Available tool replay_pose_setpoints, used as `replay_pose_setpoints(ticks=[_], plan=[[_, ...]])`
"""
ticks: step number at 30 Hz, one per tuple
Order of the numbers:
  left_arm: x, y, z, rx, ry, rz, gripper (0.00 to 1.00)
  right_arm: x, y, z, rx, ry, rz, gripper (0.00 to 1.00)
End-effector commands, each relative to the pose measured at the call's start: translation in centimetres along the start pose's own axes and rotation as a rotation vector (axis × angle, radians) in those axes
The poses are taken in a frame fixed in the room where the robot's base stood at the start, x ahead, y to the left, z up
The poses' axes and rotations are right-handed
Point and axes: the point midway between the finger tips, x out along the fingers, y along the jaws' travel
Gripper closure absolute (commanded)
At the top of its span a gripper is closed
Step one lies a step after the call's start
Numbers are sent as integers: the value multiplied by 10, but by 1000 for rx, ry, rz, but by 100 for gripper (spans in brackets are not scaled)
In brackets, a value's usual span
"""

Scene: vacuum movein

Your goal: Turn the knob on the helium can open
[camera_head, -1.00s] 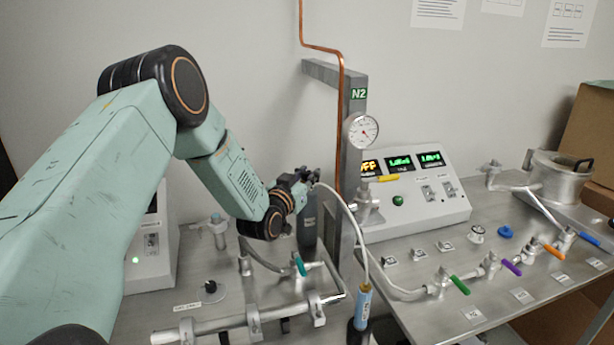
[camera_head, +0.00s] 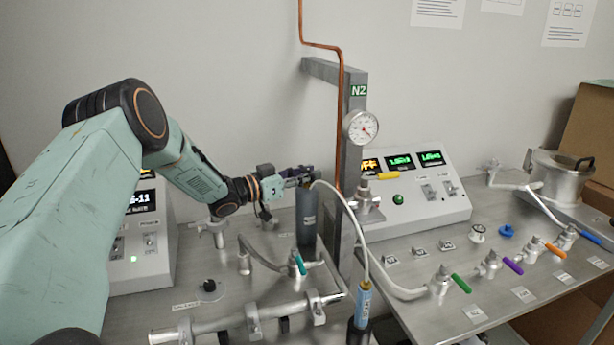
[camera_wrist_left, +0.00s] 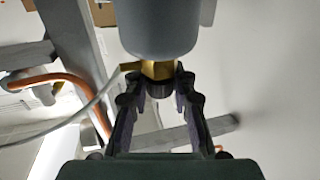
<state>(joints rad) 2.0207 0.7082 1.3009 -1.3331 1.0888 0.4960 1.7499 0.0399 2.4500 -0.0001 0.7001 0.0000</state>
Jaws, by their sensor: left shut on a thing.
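The helium can is a grey upright cylinder (camera_head: 307,222) standing behind the pipework, left of the N2 post. In the left wrist view the can (camera_wrist_left: 158,25) shows at the top, with a brass valve (camera_wrist_left: 157,69) and a dark round knob (camera_wrist_left: 160,89) on it. My left gripper (camera_head: 304,179) is at the top of the can, coming in from the left. In the left wrist view its fingers (camera_wrist_left: 159,86) stand on both sides of the knob and are shut on it. The knob's turn angle cannot be told. My right gripper is not in view.
A white hose (camera_head: 347,212) runs from the can's top to a blue labelled cylinder (camera_head: 363,300). The N2 post (camera_head: 352,150) with a gauge (camera_head: 360,127) stands close to the right. Pipes with a teal valve handle (camera_head: 300,265) lie in front.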

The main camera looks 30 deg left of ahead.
Motion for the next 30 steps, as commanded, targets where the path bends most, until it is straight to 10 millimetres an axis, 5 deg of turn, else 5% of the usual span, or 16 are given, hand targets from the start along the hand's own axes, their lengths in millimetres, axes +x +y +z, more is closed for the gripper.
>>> replay_pose_setpoints(ticks=[21, 22, 30], plan=[[0, 0, 0, -1, 2, 66, 100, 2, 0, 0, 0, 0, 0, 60], [0, 0, -1, -1, 2, 65, 74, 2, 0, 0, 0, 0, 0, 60], [0, 0, 0, 0, 2, 66, 52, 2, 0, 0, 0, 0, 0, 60]])
